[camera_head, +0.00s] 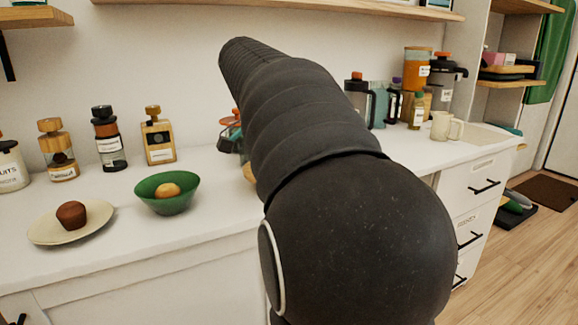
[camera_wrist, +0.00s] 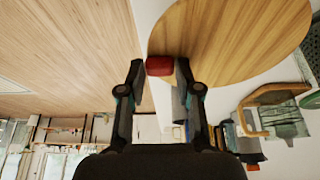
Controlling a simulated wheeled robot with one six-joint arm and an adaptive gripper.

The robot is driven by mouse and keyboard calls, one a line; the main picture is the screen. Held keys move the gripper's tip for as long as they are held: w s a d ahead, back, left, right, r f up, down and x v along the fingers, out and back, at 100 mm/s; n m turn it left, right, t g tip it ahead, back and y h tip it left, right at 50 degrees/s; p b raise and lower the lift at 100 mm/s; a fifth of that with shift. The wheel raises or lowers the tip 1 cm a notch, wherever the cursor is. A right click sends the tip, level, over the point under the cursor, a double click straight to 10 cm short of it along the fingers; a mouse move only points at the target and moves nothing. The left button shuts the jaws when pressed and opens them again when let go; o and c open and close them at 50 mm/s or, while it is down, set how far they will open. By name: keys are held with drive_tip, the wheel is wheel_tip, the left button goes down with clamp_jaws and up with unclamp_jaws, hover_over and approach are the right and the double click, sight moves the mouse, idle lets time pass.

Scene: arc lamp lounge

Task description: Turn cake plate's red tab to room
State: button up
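The cake plate (camera_wrist: 235,35) is a round, light wooden disc at the top right of the wrist view. Its red tab (camera_wrist: 160,65) is a small block at the plate's rim. My gripper (camera_wrist: 160,74) is open, with its two dark fingertips on either side of the tab. A narrow gap shows between the tab and each finger, so I see no clear contact. Whether the tab is fully between the fingers in depth, I cannot tell. In the head view my arm hides the gripper, the tab and nearly all of the plate.
In the head view, a beige plate (camera_head: 48,232) with a brown muffin and a green bowl (camera_head: 167,203) stand on the white counter left of my arm. Several jars line the wall. A cream mug (camera_head: 440,126) stands right. Wooden floor (camera_wrist: 60,45) lies left in the wrist view.

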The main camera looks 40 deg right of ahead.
drive_tip(key=shift+o, duration=1.3)
drive_tip(key=shift+r, duration=0.1)
drive_tip(key=v, duration=1.1)
drive_tip(key=shift+a+r, duration=0.2)
drive_tip(key=shift+r, duration=0.15)
drive_tip(key=s+a+f+n+t+y, duration=0.1)
drive_tip(key=s+a+f+n, duration=0.3)
drive_tip(key=f, duration=0.6)
drive_tip(key=s+a+f+n+t+y, duration=0.2)
drive_tip(key=s+a+f+n+t, duration=0.1)
drive_tip(key=a+f+n, duration=0.6)
drive_tip(key=s+a+f+n+t+y, duration=0.1)
drive_tip(key=s+a+f+n+t, duration=0.1)
drive_tip(key=s+a+f+n, duration=0.4)
wheel_tip(320, 180, down, 5)
drive_tip(key=shift+a+r+n+t, duration=0.2)
drive_tip(key=shift+n+t, duration=0.1)
drive_tip(key=shift+n, duration=0.4)
